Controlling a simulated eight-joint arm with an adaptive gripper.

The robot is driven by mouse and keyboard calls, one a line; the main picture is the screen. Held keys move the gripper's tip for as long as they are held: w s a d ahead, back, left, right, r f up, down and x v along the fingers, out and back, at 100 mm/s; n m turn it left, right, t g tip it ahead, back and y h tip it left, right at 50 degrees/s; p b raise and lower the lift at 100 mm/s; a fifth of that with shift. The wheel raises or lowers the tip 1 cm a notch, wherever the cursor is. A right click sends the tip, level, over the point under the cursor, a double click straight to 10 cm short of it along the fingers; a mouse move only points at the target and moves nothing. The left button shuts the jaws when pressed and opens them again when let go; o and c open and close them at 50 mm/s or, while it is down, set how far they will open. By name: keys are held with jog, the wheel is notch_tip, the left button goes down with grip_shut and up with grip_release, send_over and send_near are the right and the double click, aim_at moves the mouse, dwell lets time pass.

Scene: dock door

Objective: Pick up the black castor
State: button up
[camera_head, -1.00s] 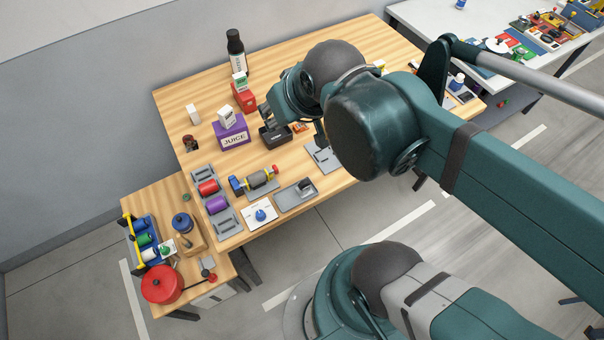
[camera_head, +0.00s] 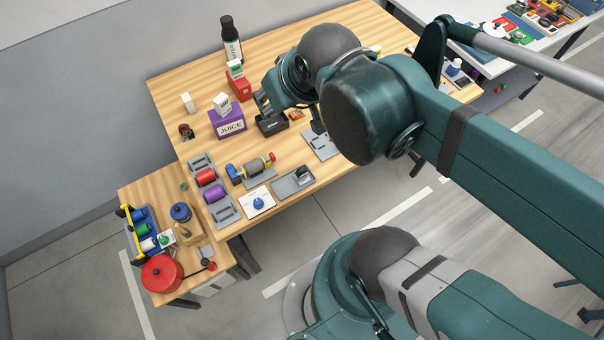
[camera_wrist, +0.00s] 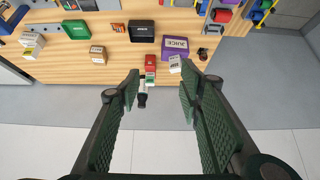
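A small dark object with a reddish-brown part (camera_head: 187,131) stands on the wooden table left of the purple JUICE box (camera_head: 231,126). It looks most like the black castor, but is too small to be sure. In the wrist view a small dark object (camera_wrist: 203,54) beside the JUICE box (camera_wrist: 175,46) appears to be the same one. My gripper (camera_wrist: 160,88) is open and empty, its two green padded fingers wide apart. In the head view it is above the table near the black bin (camera_head: 272,126), right of the dark object and apart from it.
A black-capped bottle (camera_head: 231,40), a red box (camera_head: 239,86) and a white block (camera_head: 188,102) stand around the back left. Racks with red (camera_head: 206,177) and purple rollers lie in front. A lower side table holds a red pot (camera_head: 162,273).

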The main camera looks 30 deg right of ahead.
jog(key=shift+f, duration=0.1)
jog(key=m+g+h+b, duration=0.4)
jog(key=m+g+b, duration=0.3)
jog(key=m+b, duration=0.85)
send_near(301, 170)
notch_tip(301, 170, down, 2)
jog(key=m+p, duration=0.1)
jog(key=m, duration=0.1)
jog(key=shift+w+d+f+m+h, duration=0.15)
jog(key=shift+d+f+m+h, duration=0.15)
jog(key=shift+f, duration=0.25)
jog(key=shift+b+x, duration=0.35)
jog(key=shift+x, duration=0.95)
